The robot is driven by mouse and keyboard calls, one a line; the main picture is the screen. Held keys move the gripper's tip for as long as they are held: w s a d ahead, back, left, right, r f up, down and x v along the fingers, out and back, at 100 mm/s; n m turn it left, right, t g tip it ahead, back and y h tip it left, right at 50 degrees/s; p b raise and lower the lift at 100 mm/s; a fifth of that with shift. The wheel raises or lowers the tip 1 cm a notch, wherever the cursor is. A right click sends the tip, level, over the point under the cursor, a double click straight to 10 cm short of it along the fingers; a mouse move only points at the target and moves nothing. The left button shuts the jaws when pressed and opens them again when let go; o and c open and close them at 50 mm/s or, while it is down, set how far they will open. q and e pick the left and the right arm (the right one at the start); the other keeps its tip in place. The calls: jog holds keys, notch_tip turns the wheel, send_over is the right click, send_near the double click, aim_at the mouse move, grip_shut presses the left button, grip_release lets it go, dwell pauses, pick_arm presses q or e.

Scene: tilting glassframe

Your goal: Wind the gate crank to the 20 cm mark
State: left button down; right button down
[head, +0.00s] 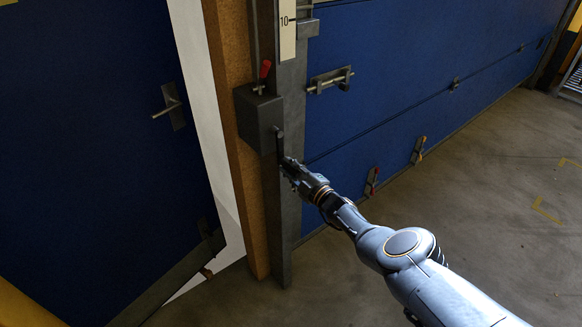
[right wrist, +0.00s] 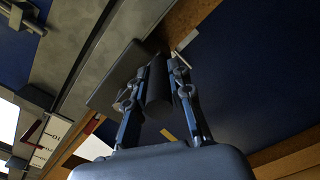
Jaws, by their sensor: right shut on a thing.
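The dark grey gearbox (head: 256,118) of the gate crank is fixed to a metal post beside the blue gate (head: 400,70). The crank arm (head: 279,143) hangs down from its right face. My right gripper (head: 288,165) is at the arm's lower end. In the right wrist view its fingers (right wrist: 160,90) are shut on the dark cylindrical crank handle (right wrist: 158,92), with the box (right wrist: 118,78) just behind. My left gripper is out of view.
A blue door (head: 90,150) with a lever handle is at left, beside a brown wooden jamb (head: 238,150). Red and yellow latches (head: 372,181) sit low on the gate. The concrete floor (head: 480,200) at right is clear.

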jog(key=shift+s+a+f, duration=0.1)
jog(key=shift+s+f, duration=0.05)
jog(key=shift+f, duration=0.1)
jog(key=c, duration=1.2)
grip_release()
jog(key=shift+r, duration=0.1)
